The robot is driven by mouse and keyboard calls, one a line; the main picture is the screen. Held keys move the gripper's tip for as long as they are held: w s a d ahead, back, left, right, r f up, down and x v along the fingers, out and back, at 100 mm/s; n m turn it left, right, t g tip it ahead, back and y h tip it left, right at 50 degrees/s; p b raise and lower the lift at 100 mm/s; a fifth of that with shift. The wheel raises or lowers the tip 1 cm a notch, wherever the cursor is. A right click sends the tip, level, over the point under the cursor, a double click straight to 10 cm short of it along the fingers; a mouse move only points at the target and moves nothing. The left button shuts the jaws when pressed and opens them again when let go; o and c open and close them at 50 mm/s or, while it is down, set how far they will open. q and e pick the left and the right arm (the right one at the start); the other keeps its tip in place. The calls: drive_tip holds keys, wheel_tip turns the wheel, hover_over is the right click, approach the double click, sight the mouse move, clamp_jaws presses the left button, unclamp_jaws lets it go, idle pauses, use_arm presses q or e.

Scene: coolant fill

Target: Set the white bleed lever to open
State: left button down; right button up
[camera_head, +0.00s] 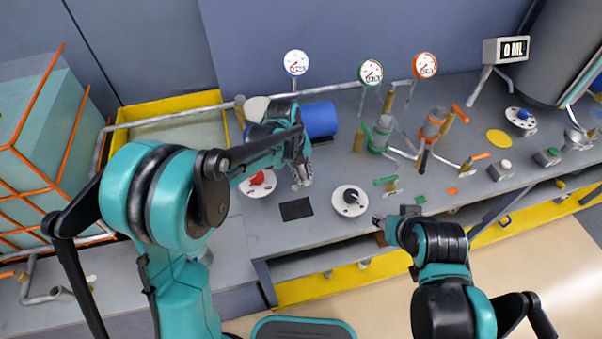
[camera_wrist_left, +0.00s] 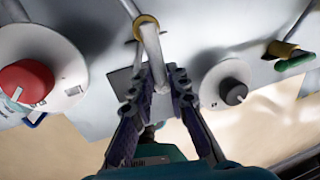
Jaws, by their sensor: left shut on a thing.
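The white bleed lever (camera_wrist_left: 151,48) shows in the left wrist view as a pale bar running from a brass collar (camera_wrist_left: 145,24) down between my fingers. My left gripper (camera_wrist_left: 158,82) is shut on the lever's free end. In the head view my left gripper (camera_head: 302,181) points down at the bench between two round dials, and the lever is hidden behind it and the arm. My right gripper (camera_head: 380,221) is by the bench's front edge, apart from the lever; its jaws are too small to read.
A red-knob dial (camera_head: 258,182) and a black-knob dial (camera_head: 350,200) flank my left gripper closely. A blue cylinder (camera_head: 319,119) lies behind it. Green (camera_head: 383,131) and orange (camera_head: 434,123) valves stand to the right. A dark square (camera_head: 296,209) marks clear bench in front.

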use_arm(q)
drive_tip(key=c, duration=1.5)
unclamp_jaws()
drive_tip(key=shift+o, duration=0.2)
wheel_tip(320, 180, up, 12)
drive_tip(key=a, duration=0.2)
drive_tip(key=shift+s+a, duration=0.15)
drive_tip(key=shift+s, duration=0.2)
drive_tip(key=shift+f, duration=0.1)
